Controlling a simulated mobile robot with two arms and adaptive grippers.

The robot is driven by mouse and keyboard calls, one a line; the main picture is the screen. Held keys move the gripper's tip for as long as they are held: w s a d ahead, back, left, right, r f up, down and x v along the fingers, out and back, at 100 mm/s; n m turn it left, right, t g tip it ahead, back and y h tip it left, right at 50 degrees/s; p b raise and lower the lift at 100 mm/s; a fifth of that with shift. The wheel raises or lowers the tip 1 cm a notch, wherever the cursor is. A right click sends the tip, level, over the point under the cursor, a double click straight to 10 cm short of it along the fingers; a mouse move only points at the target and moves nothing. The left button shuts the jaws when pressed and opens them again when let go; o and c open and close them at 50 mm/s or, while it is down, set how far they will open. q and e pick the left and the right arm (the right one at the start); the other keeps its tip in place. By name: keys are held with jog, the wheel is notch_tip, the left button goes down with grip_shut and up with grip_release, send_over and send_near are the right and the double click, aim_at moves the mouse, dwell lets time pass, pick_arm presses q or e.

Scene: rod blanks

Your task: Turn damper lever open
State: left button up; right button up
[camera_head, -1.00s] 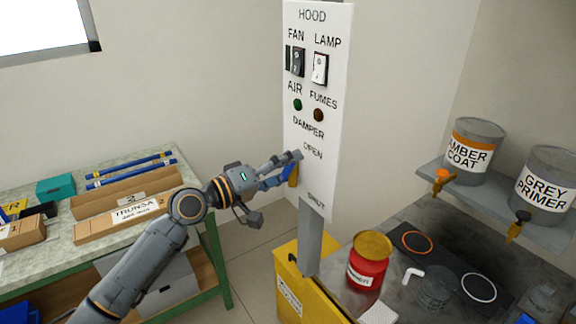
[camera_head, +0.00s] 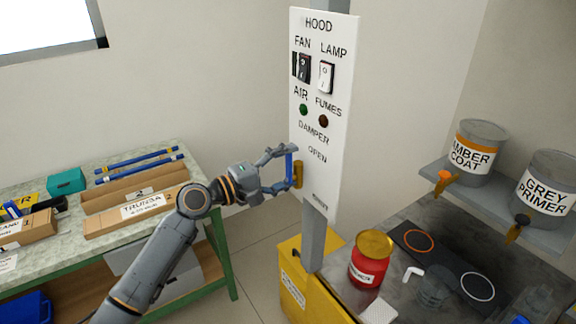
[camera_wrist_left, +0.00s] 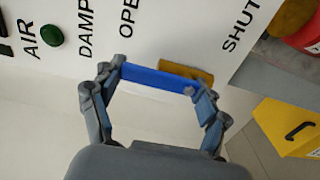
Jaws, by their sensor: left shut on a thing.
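The damper lever's blue handle (camera_head: 290,167) stands nearly upright at the panel's left edge, in front of a yellow part (camera_head: 298,174), between the OPEN and SHUT labels. My left gripper (camera_head: 288,169) is shut on the handle, with one finger at its upper end and one at its lower end. In the left wrist view, the blue handle (camera_wrist_left: 157,78) spans the gap between the fingertips, with the yellow part (camera_wrist_left: 187,73) just behind it. The SHUT label is partly hard to read in the head view. My right gripper does not show.
The white hood panel (camera_head: 318,110) carries switches and a green and a dark lamp. Below it are a yellow bin (camera_head: 292,290) and a red can (camera_head: 369,262). A bench (camera_head: 160,160) with cardboard boxes stands left. Paint cans stand on a right shelf.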

pick_arm(q)
jog(key=shift+r, duration=0.1)
jog(key=o, duration=1.7)
jog(key=shift+w, duration=0.1)
jog(key=v, duration=1.2)
